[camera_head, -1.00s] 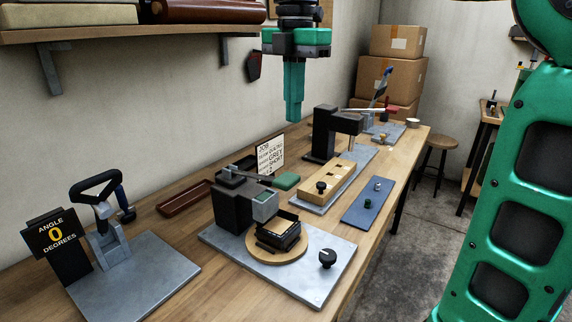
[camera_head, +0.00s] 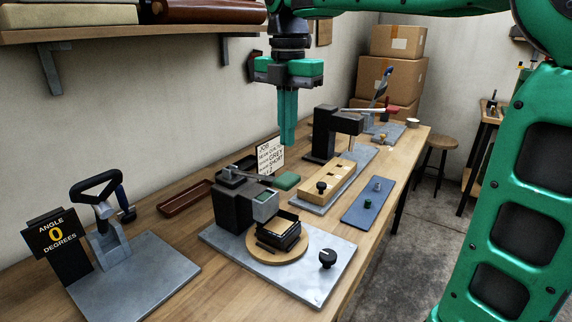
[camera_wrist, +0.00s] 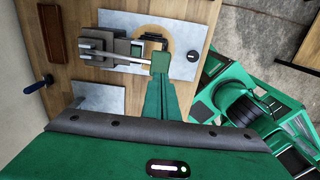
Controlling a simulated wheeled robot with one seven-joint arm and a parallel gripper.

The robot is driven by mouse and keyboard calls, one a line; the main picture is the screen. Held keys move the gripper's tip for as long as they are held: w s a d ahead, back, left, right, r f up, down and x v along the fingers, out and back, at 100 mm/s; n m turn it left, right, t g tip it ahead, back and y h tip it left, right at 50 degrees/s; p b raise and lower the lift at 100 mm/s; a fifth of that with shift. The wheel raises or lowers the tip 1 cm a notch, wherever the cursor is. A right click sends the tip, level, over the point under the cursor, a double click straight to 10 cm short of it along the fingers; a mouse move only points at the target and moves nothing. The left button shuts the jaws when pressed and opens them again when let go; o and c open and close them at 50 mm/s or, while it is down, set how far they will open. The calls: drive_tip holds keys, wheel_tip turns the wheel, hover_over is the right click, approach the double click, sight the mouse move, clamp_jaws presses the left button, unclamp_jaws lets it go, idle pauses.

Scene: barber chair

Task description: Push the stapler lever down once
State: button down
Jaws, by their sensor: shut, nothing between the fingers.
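What appears to be the stapler is a black block (camera_head: 232,207) with a grey front, standing on a light grey plate. Its lever runs along the top and ends in a green pad (camera_head: 286,181), which is raised. In the wrist view the lever (camera_wrist: 118,57) shows as a silver bar, with the pad (camera_wrist: 160,61) just beyond my fingertips. My gripper (camera_head: 288,143) points straight down, shut and empty. In the head view its tips are above the pad, with a visible gap. A black tray (camera_head: 278,235) sits on a round wooden disc before the block.
A black knob (camera_head: 327,258) stands on the plate. A job card (camera_head: 269,155) stands behind the pad. A black press (camera_head: 325,135) and a wooden block (camera_head: 328,183) are to the right. A handled clamp (camera_head: 104,215) is at left, and a shelf (camera_head: 130,33) overhangs the back.

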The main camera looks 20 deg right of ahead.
sight(286, 177)
wheel_tip(286, 177, down, 8)
drive_tip(key=shift+r, duration=0.1)
drive_tip(key=shift+a, duration=0.1)
idle(0.4)
